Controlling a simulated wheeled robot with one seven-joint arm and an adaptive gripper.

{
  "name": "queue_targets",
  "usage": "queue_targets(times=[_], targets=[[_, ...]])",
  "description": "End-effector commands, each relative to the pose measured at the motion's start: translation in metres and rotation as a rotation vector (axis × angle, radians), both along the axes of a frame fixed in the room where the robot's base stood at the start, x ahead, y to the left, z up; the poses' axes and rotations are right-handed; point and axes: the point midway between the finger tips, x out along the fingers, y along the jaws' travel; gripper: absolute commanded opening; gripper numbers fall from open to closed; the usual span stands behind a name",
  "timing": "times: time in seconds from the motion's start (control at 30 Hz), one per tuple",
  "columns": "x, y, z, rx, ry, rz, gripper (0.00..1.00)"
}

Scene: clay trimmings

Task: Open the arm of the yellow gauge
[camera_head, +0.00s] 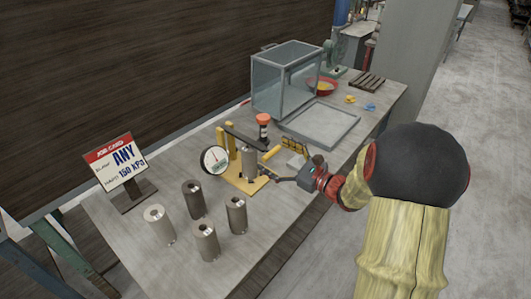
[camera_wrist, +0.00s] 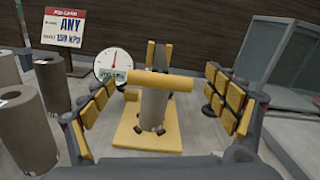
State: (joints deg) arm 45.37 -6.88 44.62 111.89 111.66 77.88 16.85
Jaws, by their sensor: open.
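The yellow gauge (camera_head: 235,181) stands on the bench, with a yellow base, a yellow post and a white dial (camera_head: 215,160) on its left side. Its dark arm (camera_head: 243,137) reaches from the post over a grey metal cylinder (camera_head: 249,163) standing upright on the base. A yellow handle bar (camera_head: 271,153) lies crosswise at the arm's near end; in the wrist view the bar (camera_wrist: 160,80) crosses in front of the cylinder's top. My gripper (camera_wrist: 160,103) is open, its yellow-padded fingers on both sides of the bar and cylinder, apparently touching neither.
Several loose metal cylinders (camera_head: 160,225) stand at the bench's near left, by a job card (camera_head: 115,160) reading "ANY" and "150 kPa". An orange-topped item (camera_head: 263,120) stands behind the gauge. A glass box (camera_head: 286,80) and a grey tray (camera_head: 320,125) are to the right.

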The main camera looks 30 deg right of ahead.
Motion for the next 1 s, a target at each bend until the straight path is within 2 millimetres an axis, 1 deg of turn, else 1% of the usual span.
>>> queue_targets(times=[0.03, 0.1, 0.2, 0.3, 0.63, 1.0], targets=[[0.008, 0.004, -0.002, -0.002, -0.001, 0.003, 0.87], [0.017, 0.008, -0.002, -0.002, -0.001, 0.003, 0.87], [0.028, 0.01, -0.001, -0.002, -0.001, 0.001, 0.87], [0.034, 0.013, -0.001, -0.001, 0.0, 0.002, 0.87], [0.037, 0.013, 0.0, -0.001, 0.001, 0.0, 0.87], [0.036, 0.014, 0.0, -0.001, 0.001, 0.0, 0.66]])
